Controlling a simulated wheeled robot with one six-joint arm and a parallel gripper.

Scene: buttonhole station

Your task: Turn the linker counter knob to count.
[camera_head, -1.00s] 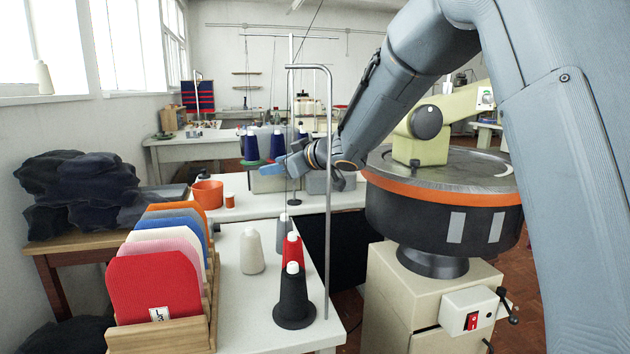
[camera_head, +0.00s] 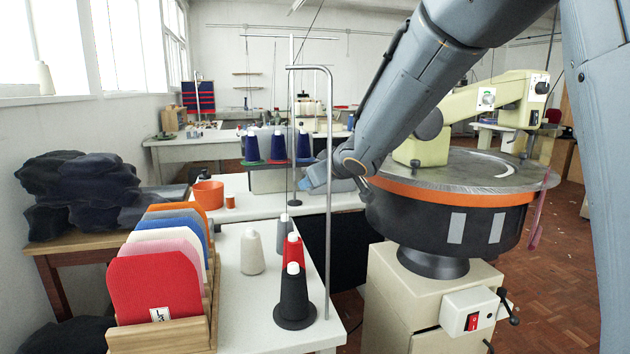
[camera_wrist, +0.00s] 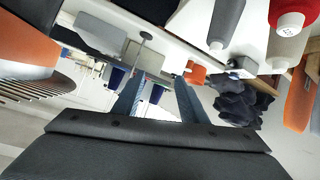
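The linker (camera_head: 440,215) stands right of centre in the head view, a round black drum with an orange rim and a pale green sewing head (camera_head: 505,95). A small round dial with green marking (camera_head: 486,98) shows on that head; I cannot tell if it is the counter knob or read its setting. A larger dark round part (camera_head: 428,124) on the head is partly behind my arm. My gripper (camera_head: 318,178) is left of the drum, apart from the dial and partly hidden by the wrist. In the wrist view, its blue fingers (camera_wrist: 158,92) are spread with nothing between them.
A metal post (camera_head: 328,200) rises near my gripper. Yarn cones (camera_head: 294,295) and a rack of coloured knit panels (camera_head: 160,330) stand on the white table at left. A base box with a red switch (camera_head: 472,320) and lever is below the drum. Floor is clear at right.

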